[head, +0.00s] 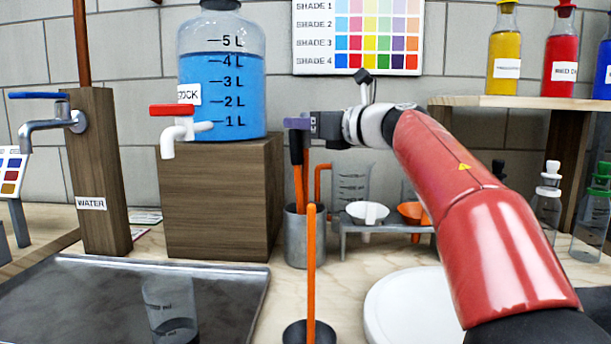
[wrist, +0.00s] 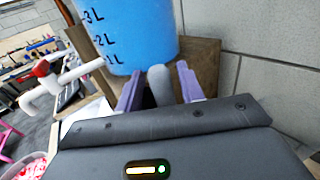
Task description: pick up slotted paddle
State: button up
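A metal canister (head: 303,236) stands behind the front orange rod and holds upright tools. My gripper (head: 292,123) is level at the top of the dark handle. In the wrist view, the purple fingers of my gripper (wrist: 160,72) are apart, one on each side of a grey rounded handle (wrist: 160,88), with narrow gaps showing.
A wooden block (head: 222,200) with a blue stock bottle (head: 220,90) stands close left. A rack (head: 385,228) with funnels is right of the canister. A tray (head: 90,290) holds a clear beaker (head: 170,305).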

jog(key=shift+w+f, duration=0.1)
jog(key=shift+f, duration=0.25)
grip_shut()
